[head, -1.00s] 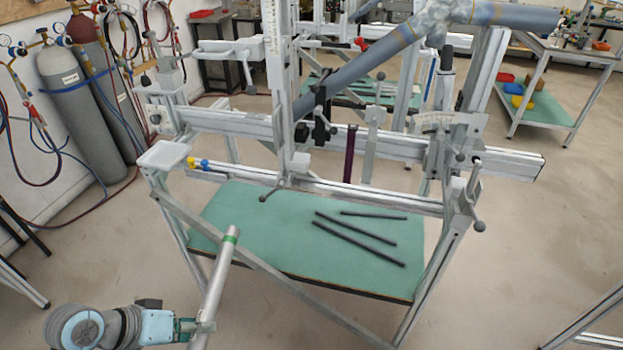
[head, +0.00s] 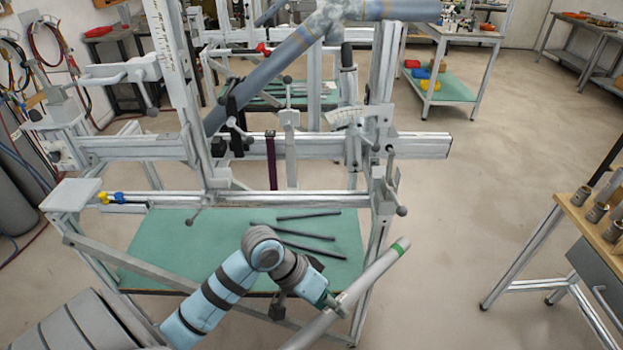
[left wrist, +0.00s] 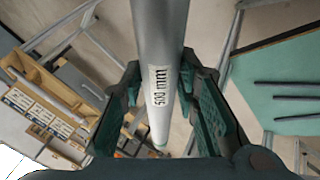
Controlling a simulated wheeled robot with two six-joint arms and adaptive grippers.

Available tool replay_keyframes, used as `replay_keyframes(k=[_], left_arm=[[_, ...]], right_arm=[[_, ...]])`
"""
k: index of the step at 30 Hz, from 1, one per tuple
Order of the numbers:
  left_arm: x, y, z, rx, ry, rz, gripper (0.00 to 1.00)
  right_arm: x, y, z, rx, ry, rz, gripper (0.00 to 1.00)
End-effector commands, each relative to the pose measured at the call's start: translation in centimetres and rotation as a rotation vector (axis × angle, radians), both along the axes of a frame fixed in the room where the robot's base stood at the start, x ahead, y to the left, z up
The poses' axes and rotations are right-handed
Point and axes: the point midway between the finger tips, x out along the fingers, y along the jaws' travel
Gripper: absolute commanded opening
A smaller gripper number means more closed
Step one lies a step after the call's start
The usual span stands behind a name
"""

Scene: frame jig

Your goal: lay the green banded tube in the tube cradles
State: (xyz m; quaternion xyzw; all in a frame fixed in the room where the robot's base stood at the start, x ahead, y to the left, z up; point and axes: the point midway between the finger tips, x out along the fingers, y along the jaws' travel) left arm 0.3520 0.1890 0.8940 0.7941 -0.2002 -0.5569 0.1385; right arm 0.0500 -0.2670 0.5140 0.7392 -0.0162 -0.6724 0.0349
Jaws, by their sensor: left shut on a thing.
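The green banded tube (head: 372,272) is a light grey pipe with a green band near its upper right end. My left gripper (head: 334,305) is shut on it below the middle of its visible length. The tube slants up to the right, in front of the jig's right leg. In the left wrist view the tube (left wrist: 158,35), marked "500 mm", runs between the two fingers of the left gripper (left wrist: 158,105). The frame jig (head: 270,198) stands behind. I cannot clearly make out the tube cradles. My right gripper is not in view.
Dark rods (head: 305,234) lie on the jig's green lower shelf (head: 165,240). A large grey-blue tube (head: 270,80) slants across the jig's top. A wooden-topped bench (head: 590,225) with metal cylinders stands at the right. Open floor (head: 470,190) lies between jig and bench.

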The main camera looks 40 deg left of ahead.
Motion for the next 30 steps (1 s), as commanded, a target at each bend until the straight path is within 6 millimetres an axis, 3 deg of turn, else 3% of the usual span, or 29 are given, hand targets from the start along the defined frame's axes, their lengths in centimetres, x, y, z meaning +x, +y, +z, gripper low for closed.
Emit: replay_keyframes(k=[5,8,12,15,18,21,30], left_arm=[[-1.8,5.5,2.1,0.187,-0.029,0.008,0.0],[-2.2,10.6,4.3,0.317,-0.058,-0.036,0.0],[-1.0,17.0,8.5,0.486,-0.135,-0.188,0.0],[1.0,20.2,11.7,0.597,-0.221,-0.335,0.0],[3.2,21.9,14.1,0.699,-0.329,-0.483,0.0],[4.8,22.3,15.6,0.81,-0.455,-0.61,0.0],[6.1,22.2,15.6,0.923,-0.574,-0.665,0.0]], right_arm=[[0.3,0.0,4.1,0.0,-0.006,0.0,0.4],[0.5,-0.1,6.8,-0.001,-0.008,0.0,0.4],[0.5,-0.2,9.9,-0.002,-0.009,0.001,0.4],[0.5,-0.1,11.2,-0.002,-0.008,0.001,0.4],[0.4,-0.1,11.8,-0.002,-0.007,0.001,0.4],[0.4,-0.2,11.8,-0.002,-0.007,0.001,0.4],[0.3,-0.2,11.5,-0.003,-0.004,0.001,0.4]])
